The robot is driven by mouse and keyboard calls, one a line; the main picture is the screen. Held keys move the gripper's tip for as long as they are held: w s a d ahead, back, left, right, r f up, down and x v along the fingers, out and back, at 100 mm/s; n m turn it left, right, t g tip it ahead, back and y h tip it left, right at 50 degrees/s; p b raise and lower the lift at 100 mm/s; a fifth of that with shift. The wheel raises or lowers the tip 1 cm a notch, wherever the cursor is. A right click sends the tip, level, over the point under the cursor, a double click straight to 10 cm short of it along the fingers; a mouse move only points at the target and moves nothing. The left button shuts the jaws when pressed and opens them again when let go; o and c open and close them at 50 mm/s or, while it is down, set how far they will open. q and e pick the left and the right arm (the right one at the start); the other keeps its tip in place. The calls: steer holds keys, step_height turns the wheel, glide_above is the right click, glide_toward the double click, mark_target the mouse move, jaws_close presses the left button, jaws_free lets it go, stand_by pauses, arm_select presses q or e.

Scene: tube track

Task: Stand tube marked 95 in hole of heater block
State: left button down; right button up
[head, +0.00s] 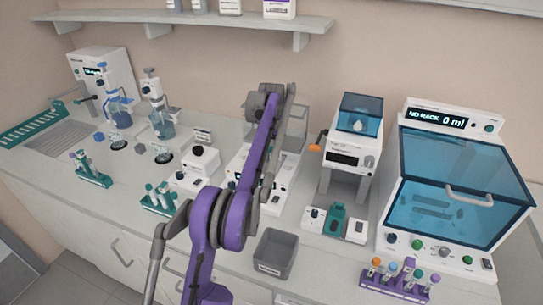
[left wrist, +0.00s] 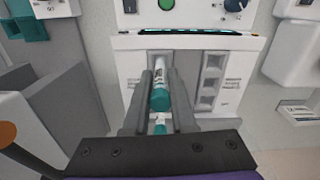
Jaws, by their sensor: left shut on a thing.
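In the left wrist view, my left gripper (left wrist: 162,84) is shut on a tube (left wrist: 160,92) with a teal cap and a pale body with dark marks. The marks are too small to read. A second small teal piece shows just below it, between the fingers. Behind the fingers is a white unit with a grey block (left wrist: 210,82) that has a column of square holes, likely the heater block. The tube overlaps the block's left part; I cannot tell whether it touches. In the head view, my purple arm covers much of a white unit (head: 277,199), and the gripper's fingertips are hidden.
Green tube racks (head: 95,178) and (head: 157,204) stand at the left. A grey bin (head: 276,254) is at the front. A purple rack (head: 397,288) with several capped tubes is at the front right, before a large blue-lidded machine (head: 455,185).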

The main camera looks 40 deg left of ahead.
arm_select(q)
steer(key=shift+f, duration=0.6)
steer(key=c, duration=0.7)
jaws_free()
steer(key=shift+o, duration=0.2)
arm_select(e)
steer(key=shift+s+f, duration=0.1)
steer(key=shift+f, duration=0.1)
arm_select(q)
step_height(320, 180, up, 11)
steer(key=shift+w+f+p, duration=0.1)
steer(key=shift+p, duration=1.1)
arm_select(e)
steer(key=r, duration=0.1)
steer(key=w+r, duration=0.2)
steer(key=r, duration=0.1)
